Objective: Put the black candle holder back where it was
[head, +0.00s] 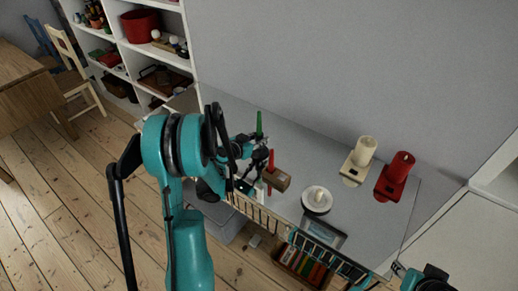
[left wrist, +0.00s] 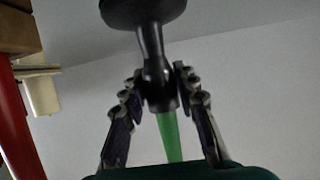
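The black candle holder (left wrist: 155,55) fills the middle of the left wrist view, which shows things upside down. It has a round base, a narrow stem and a cup with a green candle (left wrist: 168,135) in it. My left gripper (left wrist: 160,78) has its fingers on both sides of the holder's stem and cup, closed on it. In the head view the green candle (head: 259,124) rises beside my left gripper (head: 250,158), over the grey tabletop (head: 310,150); my arm hides much of the holder. I cannot tell whether its base touches the top. Part of my right arm shows at the bottom right.
A wooden holder (head: 277,179) with a red candle stands close right of the left gripper. A white round holder (head: 317,200), a cream holder (head: 358,162) and a red holder (head: 394,178) stand further right. Shelves (head: 150,50) are behind at left.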

